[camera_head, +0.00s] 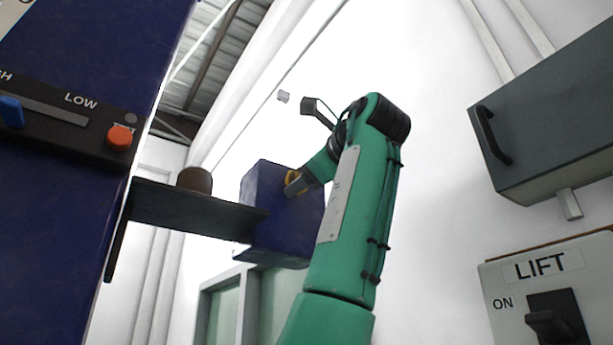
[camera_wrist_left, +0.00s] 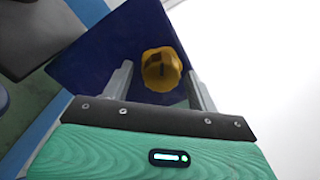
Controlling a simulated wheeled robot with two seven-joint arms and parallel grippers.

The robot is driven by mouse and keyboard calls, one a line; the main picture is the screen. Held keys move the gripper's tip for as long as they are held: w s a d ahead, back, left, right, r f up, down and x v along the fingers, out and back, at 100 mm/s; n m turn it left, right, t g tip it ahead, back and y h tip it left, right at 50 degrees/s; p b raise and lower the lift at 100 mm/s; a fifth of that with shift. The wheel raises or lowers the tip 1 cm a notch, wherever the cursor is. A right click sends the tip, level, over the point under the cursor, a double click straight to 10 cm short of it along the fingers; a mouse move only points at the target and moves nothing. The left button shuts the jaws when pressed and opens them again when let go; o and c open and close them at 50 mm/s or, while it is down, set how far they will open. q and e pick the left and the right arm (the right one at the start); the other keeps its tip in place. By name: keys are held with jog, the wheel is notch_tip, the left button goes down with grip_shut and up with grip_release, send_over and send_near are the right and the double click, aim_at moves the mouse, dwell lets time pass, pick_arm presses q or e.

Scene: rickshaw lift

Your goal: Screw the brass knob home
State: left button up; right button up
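The brass knob (camera_head: 290,178) is on the face of a dark blue box (camera_head: 262,205) in the head view. It also shows in the left wrist view (camera_wrist_left: 161,69) as a yellow, lobed knob with a dark slot mark on its front. My left gripper (camera_head: 300,184) is at the knob, on the green arm that rises from the bottom. In the left wrist view its two fingers (camera_wrist_left: 160,82) stand apart on either side of the knob, with a small gap showing at each side. How deep the knob is seated cannot be told. My right gripper is not in view.
A dark shelf (camera_head: 185,212) carrying a brown round object (camera_head: 194,179) joins the blue box from the left. A blue panel with a slider and orange button (camera_head: 120,137) stands at left. A grey cabinet (camera_head: 550,115) and a LIFT switch (camera_head: 556,318) are at right.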

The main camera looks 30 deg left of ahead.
pick_arm(q)
jog(key=b+v, duration=0.2)
jog(key=v, duration=1.1)
jog(key=shift+s+d, duration=0.2)
jog(key=shift+d, duration=0.2)
